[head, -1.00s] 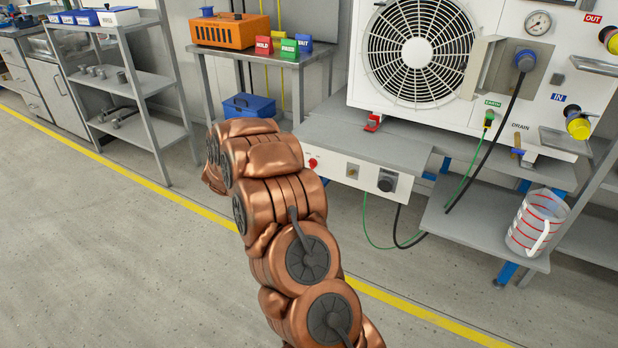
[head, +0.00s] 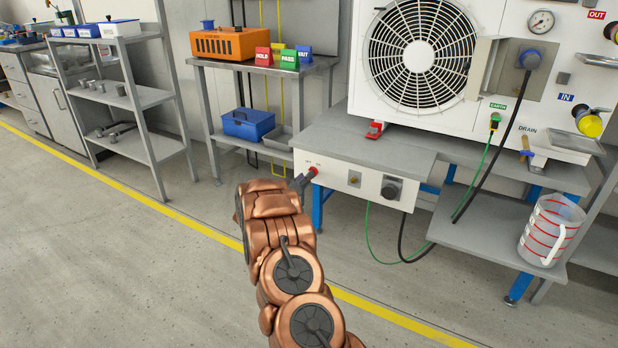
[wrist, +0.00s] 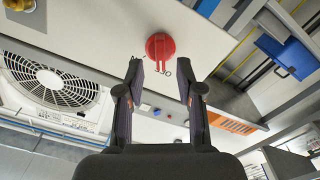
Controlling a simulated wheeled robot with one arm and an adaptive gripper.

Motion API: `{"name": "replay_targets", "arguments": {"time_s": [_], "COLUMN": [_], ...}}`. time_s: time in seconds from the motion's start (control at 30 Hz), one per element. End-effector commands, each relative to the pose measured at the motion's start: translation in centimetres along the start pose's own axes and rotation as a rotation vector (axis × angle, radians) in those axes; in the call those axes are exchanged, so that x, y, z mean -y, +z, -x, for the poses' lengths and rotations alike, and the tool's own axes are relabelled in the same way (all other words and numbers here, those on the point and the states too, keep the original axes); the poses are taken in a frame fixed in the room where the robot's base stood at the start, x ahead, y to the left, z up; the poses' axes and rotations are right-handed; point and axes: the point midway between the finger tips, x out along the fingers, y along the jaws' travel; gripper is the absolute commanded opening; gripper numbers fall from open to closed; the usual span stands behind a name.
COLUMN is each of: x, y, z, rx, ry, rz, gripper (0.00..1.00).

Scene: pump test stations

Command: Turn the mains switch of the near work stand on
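The near work stand (head: 375,150) carries a white front panel. Its red rotary mains switch (head: 312,171) sits at the left end of that panel. In the wrist view the red knob (wrist: 160,48) is just beyond the fingertips, near the middle of the gap. My gripper (wrist: 160,75) is open, with one finger on each side and nothing between them; its fingertips look short of the knob. In the head view my gripper (head: 301,183) is small beside the switch, partly hidden by my arm. Markings by the knob are partly covered by the fingers.
A black socket (head: 391,188) and a metal fitting (head: 354,179) share the panel. A large white fan unit (head: 420,60) stands on the stand. A jug (head: 552,229) is on the lower shelf at right. A blue toolbox (head: 248,123) sits behind left. The front floor is clear.

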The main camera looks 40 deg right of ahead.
Motion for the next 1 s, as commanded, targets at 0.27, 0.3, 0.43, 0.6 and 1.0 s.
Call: {"name": "replay_targets", "arguments": {"time_s": [0.27, 0.3, 0.43, 0.6, 1.0], "x": [0.1, 0.1, 0.1, 0.1, 0.1], "y": [0.1, 0.1, 0.2, 0.1, 0.1], "z": [-2.7, -2.9, -3.3, -3.3, -3.3], "rx": [0.000, 0.001, 0.001, 0.001, 0.001], "ry": [-0.001, -0.001, -0.002, -0.003, -0.003], "rz": [0.000, 0.000, 0.001, 0.002, 0.001], "gripper": [0.36, 0.36, 0.36, 0.36, 0.04]}}
